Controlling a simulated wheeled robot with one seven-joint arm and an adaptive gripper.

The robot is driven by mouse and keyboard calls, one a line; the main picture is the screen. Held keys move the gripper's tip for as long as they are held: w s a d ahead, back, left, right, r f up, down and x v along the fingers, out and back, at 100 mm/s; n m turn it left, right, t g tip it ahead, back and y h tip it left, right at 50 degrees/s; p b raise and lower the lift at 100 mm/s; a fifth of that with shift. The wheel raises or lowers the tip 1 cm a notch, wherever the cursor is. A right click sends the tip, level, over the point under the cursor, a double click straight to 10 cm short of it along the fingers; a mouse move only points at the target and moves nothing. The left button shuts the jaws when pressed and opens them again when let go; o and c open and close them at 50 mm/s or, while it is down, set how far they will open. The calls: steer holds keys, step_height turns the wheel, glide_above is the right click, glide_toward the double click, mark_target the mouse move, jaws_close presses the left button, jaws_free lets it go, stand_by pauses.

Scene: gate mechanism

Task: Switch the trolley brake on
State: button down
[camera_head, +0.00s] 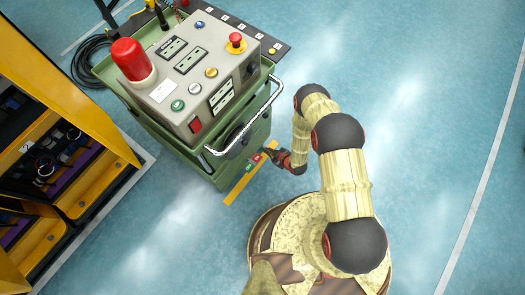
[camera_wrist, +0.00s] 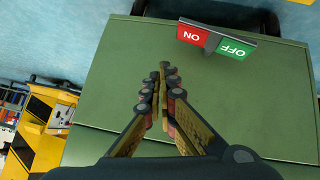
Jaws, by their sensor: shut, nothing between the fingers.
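The green trolley (camera_head: 205,165) carries a grey control box with a red lamp and buttons on top. Its brake (camera_head: 254,161) is low on the side facing my arm, with a red and a green label. In the wrist view the brake plate (camera_wrist: 215,40) shows red ON and green OFF, upside down, at the top right of the green panel (camera_wrist: 235,95). My gripper (camera_wrist: 164,68) is shut and empty. Its fingertips appear left of and below the ON label in that view, apart from it. In the head view my gripper (camera_head: 270,152) is close beside the brake.
A silver handle (camera_head: 262,118) curves out from the trolley above my gripper. A yellow strip (camera_head: 236,189) runs along the trolley's lower edge. A yellow shelf rack (camera_head: 75,115) stands at the left. The blue floor to the right is clear.

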steer(key=d+r, duration=0.1)
steer(key=s+d+r+p, duration=0.1)
steer(key=shift+s+d+r, duration=0.2)
steer(key=shift+d+r, duration=0.05)
steer(key=shift+r, duration=0.05)
stand_by(0.5)
